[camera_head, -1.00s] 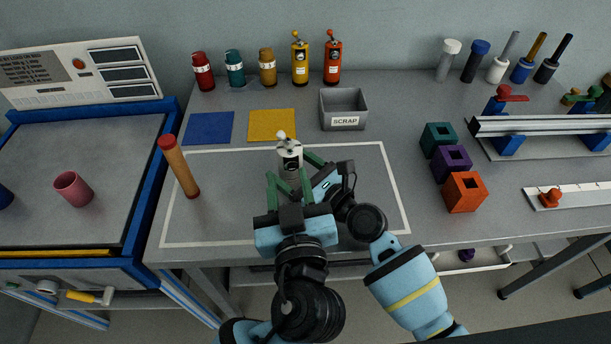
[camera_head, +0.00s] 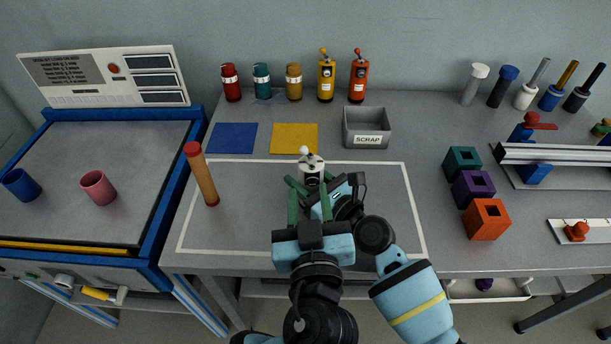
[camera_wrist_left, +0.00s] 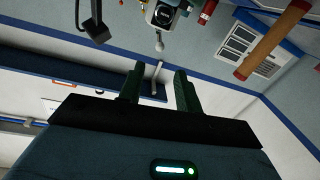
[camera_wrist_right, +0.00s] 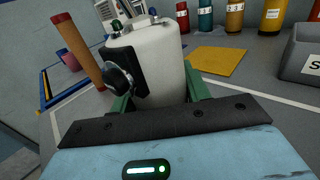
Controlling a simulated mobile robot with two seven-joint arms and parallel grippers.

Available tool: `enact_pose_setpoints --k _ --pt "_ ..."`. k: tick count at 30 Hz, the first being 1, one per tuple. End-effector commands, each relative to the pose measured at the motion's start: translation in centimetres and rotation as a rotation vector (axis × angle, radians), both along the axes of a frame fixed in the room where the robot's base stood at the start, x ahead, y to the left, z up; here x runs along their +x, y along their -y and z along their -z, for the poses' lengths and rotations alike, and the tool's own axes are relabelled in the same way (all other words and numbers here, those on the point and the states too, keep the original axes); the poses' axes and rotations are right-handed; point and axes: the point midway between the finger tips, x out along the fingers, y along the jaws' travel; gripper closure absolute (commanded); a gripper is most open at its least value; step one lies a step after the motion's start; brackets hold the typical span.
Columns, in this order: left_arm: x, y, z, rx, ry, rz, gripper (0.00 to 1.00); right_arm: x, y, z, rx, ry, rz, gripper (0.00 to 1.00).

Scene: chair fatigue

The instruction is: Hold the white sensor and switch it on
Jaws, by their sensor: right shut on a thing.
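The white sensor (camera_head: 312,170) stands roughly upright over the middle of the outlined area on the bench, with a small pale lever knob on top. My right gripper (camera_wrist_right: 160,92) is shut on its body, a pale cylinder (camera_wrist_right: 160,52) with a dark side bracket and round knob in the right wrist view. My left gripper (camera_head: 309,196) is open and empty, just on the near side of the sensor. In the left wrist view its fingers (camera_wrist_left: 158,82) are apart, and the sensor top (camera_wrist_left: 164,12) shows beyond them. The sensor's base is hidden, so I cannot tell whether it touches the bench.
A brown rod with a red top (camera_head: 201,174) stands left of the sensor. The grey scrap bin (camera_head: 367,141), blue mat (camera_head: 232,138) and yellow mat (camera_head: 294,138) lie behind. Colored blocks (camera_head: 486,219) stand to the right.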

Motion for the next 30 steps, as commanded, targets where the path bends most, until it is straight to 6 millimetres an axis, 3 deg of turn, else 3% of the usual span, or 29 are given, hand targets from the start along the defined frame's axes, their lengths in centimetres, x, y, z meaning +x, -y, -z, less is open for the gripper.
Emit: enact_pose_setpoints --k 1,8,18,24,30 --pt "0.0 0.0 0.0 0.002 0.001 0.000 0.73 0.0 0.0 0.0 0.000 0.000 0.000 0.79" --pt "0.3 -2.1 0.4 0.147 0.062 0.018 1.00 0.0 0.0 0.0 0.000 0.000 0.000 0.79" --pt "-1.0 -7.1 1.6 0.770 0.276 0.138 1.00 0.0 0.0 0.0 -0.001 -0.001 0.000 0.79" --pt "-2.7 -8.4 3.0 1.102 0.373 0.236 1.00 0.0 0.0 0.0 -0.001 -0.001 0.000 0.79" --pt "-3.7 -8.8 3.9 1.269 0.422 0.297 1.00 0.0 0.0 0.0 -0.001 -0.001 0.000 0.79"
